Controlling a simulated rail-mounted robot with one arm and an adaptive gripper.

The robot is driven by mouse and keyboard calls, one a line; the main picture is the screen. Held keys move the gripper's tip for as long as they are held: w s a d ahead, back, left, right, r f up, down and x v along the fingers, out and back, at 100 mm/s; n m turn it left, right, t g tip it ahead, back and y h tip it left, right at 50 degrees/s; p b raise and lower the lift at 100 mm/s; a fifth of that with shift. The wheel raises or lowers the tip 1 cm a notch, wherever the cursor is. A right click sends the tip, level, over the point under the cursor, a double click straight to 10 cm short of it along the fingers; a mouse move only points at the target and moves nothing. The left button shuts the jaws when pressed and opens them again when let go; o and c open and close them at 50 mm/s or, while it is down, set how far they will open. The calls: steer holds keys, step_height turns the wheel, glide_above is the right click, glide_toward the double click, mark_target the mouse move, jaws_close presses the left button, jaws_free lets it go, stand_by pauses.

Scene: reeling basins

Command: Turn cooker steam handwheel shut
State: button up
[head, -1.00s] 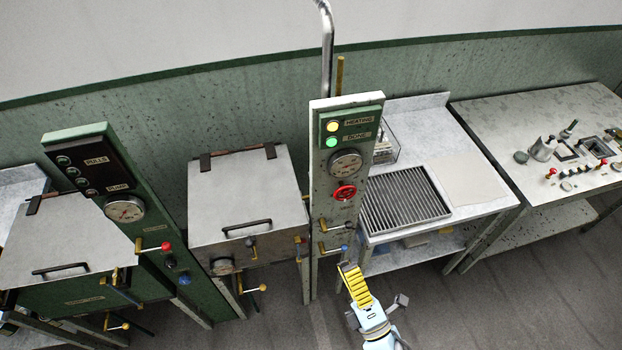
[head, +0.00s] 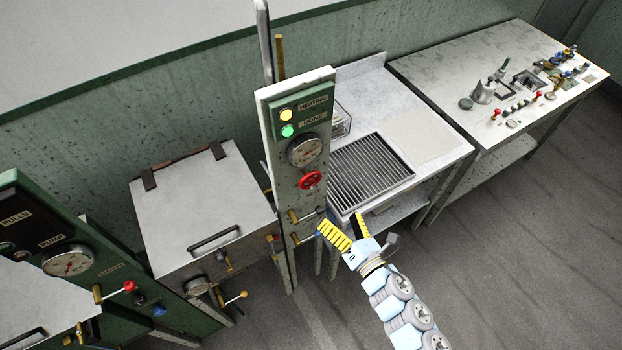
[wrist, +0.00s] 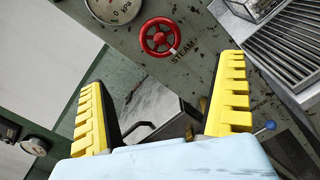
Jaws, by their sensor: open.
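The steam handwheel (head: 310,180) is a small red wheel on the grey-green cooker panel (head: 283,205), below a round gauge (head: 305,151). In the wrist view the red handwheel (wrist: 160,37) shows above and between my fingers, with the word STEAM beside it and a white mark on its rim. My gripper (head: 347,227) is open and empty, with yellow ribbed fingers. In the head view it is below and to the right of the wheel, apart from it. In the wrist view my gripper (wrist: 165,108) has its fingers spread wide, and nothing is between them but background.
Brass levers (head: 302,215) stick out of the panel below the wheel, close to my fingers. A slatted grate (head: 370,172) lies on the table at right. A lidded metal basin (head: 200,205) stands at left. Yellow and green lamps are lit on the panel.

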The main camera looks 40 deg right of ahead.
mark_target(312, 181)
steer(key=p+x, duration=0.2)
steer(key=x, duration=1.1)
steer(key=shift+w+p, duration=0.35)
steer(key=shift+w, duration=0.05)
steer(key=c, duration=1.2)
